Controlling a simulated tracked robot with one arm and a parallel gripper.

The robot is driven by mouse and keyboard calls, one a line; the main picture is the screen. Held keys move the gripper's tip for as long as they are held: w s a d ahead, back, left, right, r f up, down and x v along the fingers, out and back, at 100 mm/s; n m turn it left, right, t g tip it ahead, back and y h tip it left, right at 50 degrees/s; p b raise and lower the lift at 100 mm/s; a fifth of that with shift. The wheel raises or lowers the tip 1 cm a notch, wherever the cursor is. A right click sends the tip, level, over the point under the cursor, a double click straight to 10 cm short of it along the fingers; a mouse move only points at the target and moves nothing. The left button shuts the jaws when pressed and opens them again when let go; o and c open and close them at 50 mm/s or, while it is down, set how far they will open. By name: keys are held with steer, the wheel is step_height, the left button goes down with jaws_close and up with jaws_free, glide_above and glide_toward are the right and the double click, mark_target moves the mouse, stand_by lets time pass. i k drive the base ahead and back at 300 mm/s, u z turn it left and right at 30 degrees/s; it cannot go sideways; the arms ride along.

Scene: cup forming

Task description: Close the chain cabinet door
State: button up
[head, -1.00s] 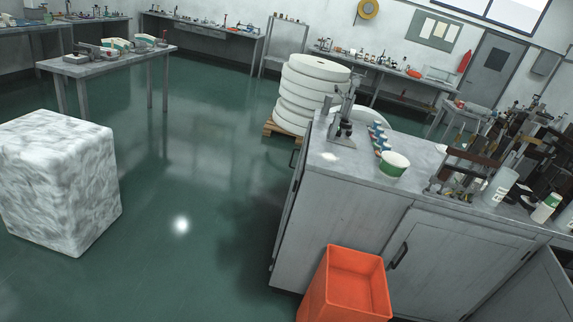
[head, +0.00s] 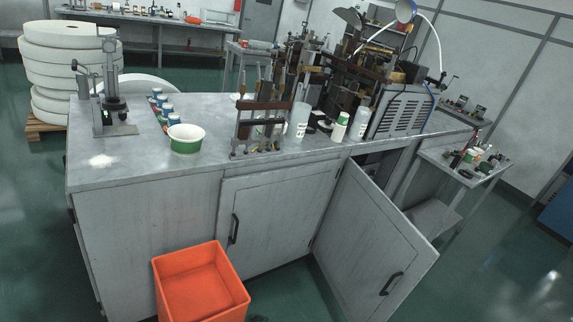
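A grey cabinet door (head: 370,250) with a dark handle (head: 391,284) stands open at the front of the grey cabinet (head: 150,222). It swings out toward the lower right, apart from the frame. A dark gap (head: 376,168) shows behind its top edge, and what is inside is mostly hidden. A second door (head: 275,222) with a dark handle (head: 234,229), left of it, is shut. No label tells me which one is the chain cabinet door. My gripper is not in view.
An orange bin (head: 200,284) stands on the floor before the cabinet's left part. The worktop carries a green-banded tub (head: 186,139), bottles and a machine. A small side table (head: 462,166) stands at right. Green floor is clear at the lower right.

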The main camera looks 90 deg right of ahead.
mark_target(371, 257)
steer(key=z, duration=0.4)
steer(key=i, duration=0.1)
steer(key=z, duration=2.7)
steer(key=i, duration=1.05)
steer(key=u, duration=0.15)
steer(key=k, duration=0.7)
steer(key=z, duration=0.05)
